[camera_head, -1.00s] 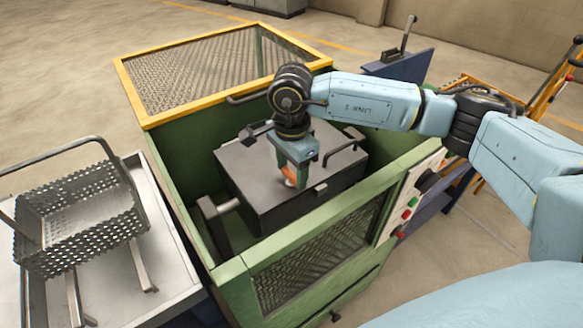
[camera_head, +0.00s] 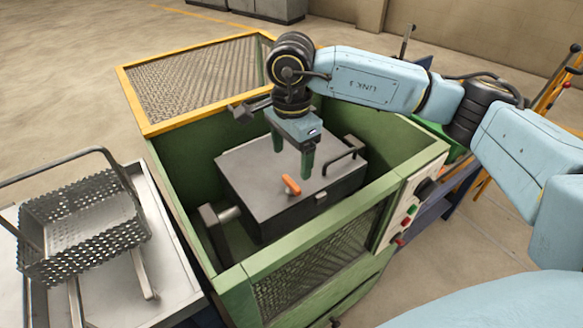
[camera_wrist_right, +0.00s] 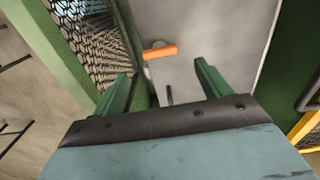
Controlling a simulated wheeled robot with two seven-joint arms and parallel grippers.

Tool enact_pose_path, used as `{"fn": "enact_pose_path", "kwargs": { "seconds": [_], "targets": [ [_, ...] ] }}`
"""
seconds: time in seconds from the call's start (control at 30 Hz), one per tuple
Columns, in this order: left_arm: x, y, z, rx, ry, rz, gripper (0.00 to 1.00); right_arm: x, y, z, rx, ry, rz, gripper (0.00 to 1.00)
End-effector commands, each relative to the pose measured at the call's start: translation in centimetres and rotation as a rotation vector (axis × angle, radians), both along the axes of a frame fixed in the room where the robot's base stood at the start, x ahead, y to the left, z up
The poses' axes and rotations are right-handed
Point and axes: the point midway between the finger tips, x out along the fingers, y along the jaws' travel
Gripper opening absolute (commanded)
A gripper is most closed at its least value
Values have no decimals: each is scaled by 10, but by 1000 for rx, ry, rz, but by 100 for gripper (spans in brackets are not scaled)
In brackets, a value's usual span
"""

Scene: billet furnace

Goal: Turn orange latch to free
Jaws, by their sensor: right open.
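The orange latch (camera_head: 291,185) is a short bar on top of the dark grey furnace box (camera_head: 250,180), near its front edge. It also shows in the right wrist view (camera_wrist_right: 160,52), beyond the fingertips. My right gripper (camera_head: 292,164) hangs above the box with its two green fingers pointing down. It is open and empty, above and slightly behind the latch, apart from it. In the right wrist view the open fingers (camera_wrist_right: 160,80) stand wide apart with the latch ahead of the gap. My left gripper is not in view.
Green walls (camera_head: 225,268) surround the box, and a yellow-framed mesh lid (camera_head: 195,82) stands open behind. A handle (camera_head: 345,153) rises at the box's right side. A perforated metal basket (camera_head: 80,230) sits on a tray at left. Control buttons (camera_head: 410,210) are on the right front.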

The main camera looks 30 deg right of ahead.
Motion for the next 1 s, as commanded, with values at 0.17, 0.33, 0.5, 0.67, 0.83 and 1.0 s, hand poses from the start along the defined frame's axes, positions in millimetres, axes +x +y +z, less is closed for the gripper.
{"fn": "enact_pose_path", "kwargs": {
  "seconds": [0.17, 0.33, 0.5, 0.67, 0.83, 1.0],
  "targets": [
    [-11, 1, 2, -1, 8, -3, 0, 0, 0, 39, 0, -3, 1, 76],
    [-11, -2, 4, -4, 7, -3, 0, 0, 0, 59, 0, -1, 1, 76],
    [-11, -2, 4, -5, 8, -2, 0, 0, 0, 65, 0, 0, 1, 76],
    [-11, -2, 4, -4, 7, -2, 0, 0, 0, 65, 0, 1, 1, 76],
    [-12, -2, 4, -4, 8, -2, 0, 0, 0, 64, 0, 1, 1, 76],
    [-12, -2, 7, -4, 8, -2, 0, 0, 0, 67, 0, 0, 1, 76]
  ]
}}
